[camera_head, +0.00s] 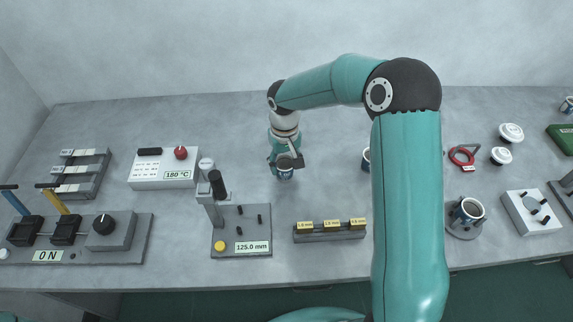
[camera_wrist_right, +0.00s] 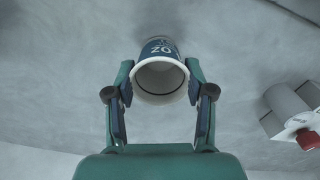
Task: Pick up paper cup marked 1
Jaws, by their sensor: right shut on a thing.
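A blue and white paper cup (camera_wrist_right: 160,80) is held between the two fingers of my right gripper (camera_wrist_right: 158,92) in the right wrist view, its open rim facing the camera. Part of its lettering shows, but I cannot read a number 1 on it. In the head view the cup (camera_head: 285,173) shows only a little below my right gripper (camera_head: 284,163), over the back middle of the table. I cannot tell whether it touches the table. My left gripper is in neither view.
Another cup (camera_head: 366,159) is partly hidden behind my right arm. A 125.0 mm stand (camera_head: 241,248), a yellow-labelled block (camera_head: 330,236) and a 180 °C box (camera_head: 163,170) stand around.

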